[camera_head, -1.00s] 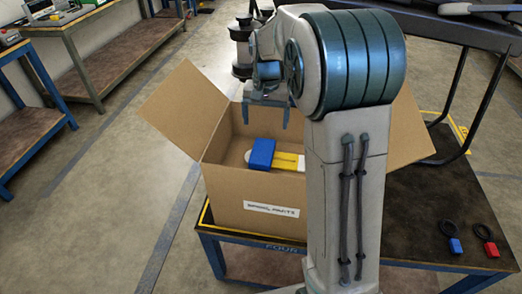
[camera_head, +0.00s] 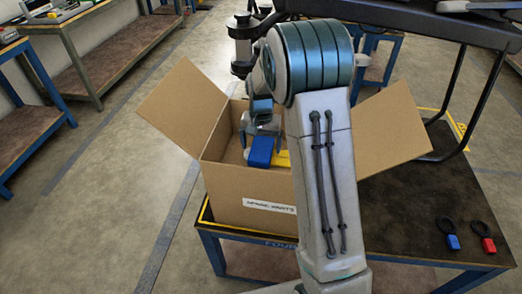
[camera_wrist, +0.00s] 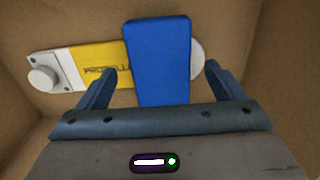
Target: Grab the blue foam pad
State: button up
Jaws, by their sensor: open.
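The blue foam pad (camera_head: 261,151) is inside the open cardboard box (camera_head: 248,210), lying across a yellow and white part (camera_head: 283,159). In the wrist view, the blue pad (camera_wrist: 158,60) stands crosswise over the yellow and white part (camera_wrist: 85,65), which carries printed letters. My gripper (camera_head: 262,127) reaches down into the box just above the pad. In the wrist view, my gripper (camera_wrist: 160,78) is open, with one finger on each side of the pad's near end. Gaps show between the fingers and the pad. Part of the yellow piece is hidden behind my arm in the head view.
The box stands on a dark-topped table (camera_head: 400,215) with its flaps spread outward. A blue tag (camera_head: 453,242) and a red tag (camera_head: 488,244) lie at the table's right. Box walls surround my gripper closely. Workbenches (camera_head: 75,50) stand at the far left.

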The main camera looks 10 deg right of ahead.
aim_at(262, 151)
jog(key=shift+f, duration=1.3)
jog(key=c, duration=1)
jog(key=shift+c, duration=0.2)
